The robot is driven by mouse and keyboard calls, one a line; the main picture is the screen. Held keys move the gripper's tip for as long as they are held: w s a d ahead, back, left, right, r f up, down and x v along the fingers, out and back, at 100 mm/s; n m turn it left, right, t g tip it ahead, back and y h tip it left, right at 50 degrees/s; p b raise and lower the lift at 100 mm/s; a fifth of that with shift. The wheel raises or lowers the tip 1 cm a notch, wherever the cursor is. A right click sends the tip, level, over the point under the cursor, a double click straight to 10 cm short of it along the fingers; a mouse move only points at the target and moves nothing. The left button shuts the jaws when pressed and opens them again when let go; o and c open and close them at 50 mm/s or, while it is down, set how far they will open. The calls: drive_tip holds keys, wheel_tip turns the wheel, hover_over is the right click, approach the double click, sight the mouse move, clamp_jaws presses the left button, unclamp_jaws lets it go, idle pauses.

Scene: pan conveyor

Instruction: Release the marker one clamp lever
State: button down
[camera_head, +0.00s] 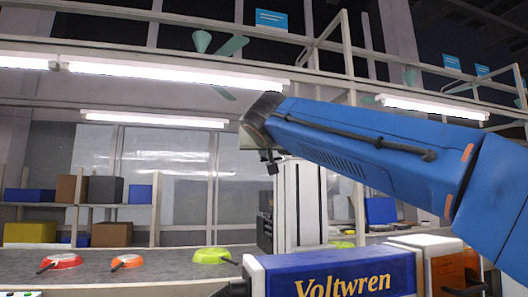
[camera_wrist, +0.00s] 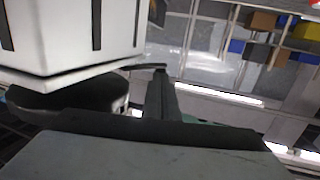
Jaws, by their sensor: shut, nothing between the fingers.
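My gripper (camera_head: 270,163) hangs at the end of my blue arm, high up beside the top of a white column (camera_head: 302,200) in the head view. In the wrist view my gripper (camera_wrist: 160,95) shows as dark fingers, shut and empty. The white block with dark slots (camera_wrist: 70,30) fills the upper left there, close to the fingers. A thin dark bar (camera_wrist: 146,67) shows between the block's lower edge and the fingers. I cannot tell whether it is part of a clamp. No clamp lever or marker one can be made out for sure.
A grey counter holds a red pan (camera_head: 60,262), an orange pan (camera_head: 127,262) and a green pan (camera_head: 211,256). Shelves with boxes (camera_head: 105,189) stand behind at left. A rail frame and lamps (camera_head: 155,119) run overhead. A dark unit (camera_head: 265,232) stands left of the column.

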drive_tip(key=shift+w+r+m+h, duration=0.1)
drive_tip(key=shift+w+m+h, duration=0.65)
drive_tip(key=shift+h, duration=0.25)
